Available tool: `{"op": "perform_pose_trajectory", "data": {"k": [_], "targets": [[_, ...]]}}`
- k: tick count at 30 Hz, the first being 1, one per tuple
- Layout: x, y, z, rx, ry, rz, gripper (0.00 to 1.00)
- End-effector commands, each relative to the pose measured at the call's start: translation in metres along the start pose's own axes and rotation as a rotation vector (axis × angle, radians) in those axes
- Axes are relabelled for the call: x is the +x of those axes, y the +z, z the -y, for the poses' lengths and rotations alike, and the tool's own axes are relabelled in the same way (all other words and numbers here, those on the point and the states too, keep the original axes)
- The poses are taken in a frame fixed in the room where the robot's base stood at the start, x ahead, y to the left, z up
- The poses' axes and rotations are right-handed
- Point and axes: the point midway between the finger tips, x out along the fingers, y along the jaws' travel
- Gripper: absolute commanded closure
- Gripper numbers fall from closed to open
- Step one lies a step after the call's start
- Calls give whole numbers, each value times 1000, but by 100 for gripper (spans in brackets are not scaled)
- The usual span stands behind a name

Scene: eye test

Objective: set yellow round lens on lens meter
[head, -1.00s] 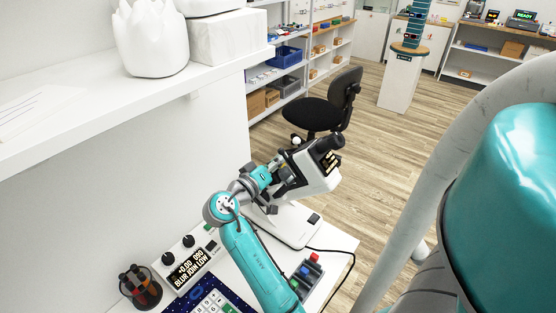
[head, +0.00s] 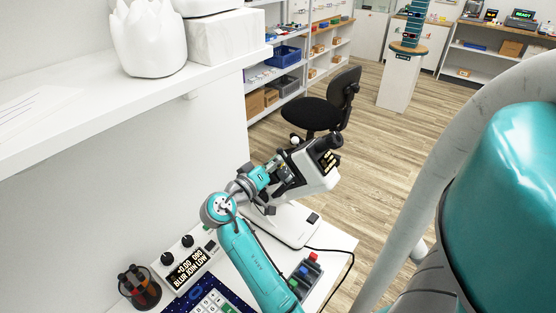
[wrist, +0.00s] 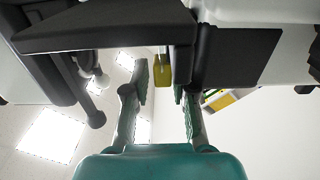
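The lens meter (head: 312,165) is a white and black device on the white table in the head view. My gripper (head: 277,186) is at its near left side, small and partly hidden there. In the wrist view my gripper (wrist: 163,82) has its two fingers apart, just below a dark part of the device (wrist: 110,28). A small yellow piece (wrist: 162,72) shows between the fingers under that dark part, with narrow gaps on both sides. It may be the yellow round lens seen edge-on; I cannot tell for sure. No round yellow lens face shows in the head view.
A control box (head: 188,268) with a lit display, a pen cup (head: 139,287) and a rack with coloured pieces (head: 305,275) are on the table. A black cable (head: 345,262) runs along its right side. A black chair (head: 325,108) stands behind.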

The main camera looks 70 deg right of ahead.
Motion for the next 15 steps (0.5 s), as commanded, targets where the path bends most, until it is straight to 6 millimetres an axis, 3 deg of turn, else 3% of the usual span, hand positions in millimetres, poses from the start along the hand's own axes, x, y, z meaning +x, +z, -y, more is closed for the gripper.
{"op": "perform_pose_trajectory", "data": {"k": [15], "targets": [[-92, 0, 1, -1, -6, -4, 56]]}}
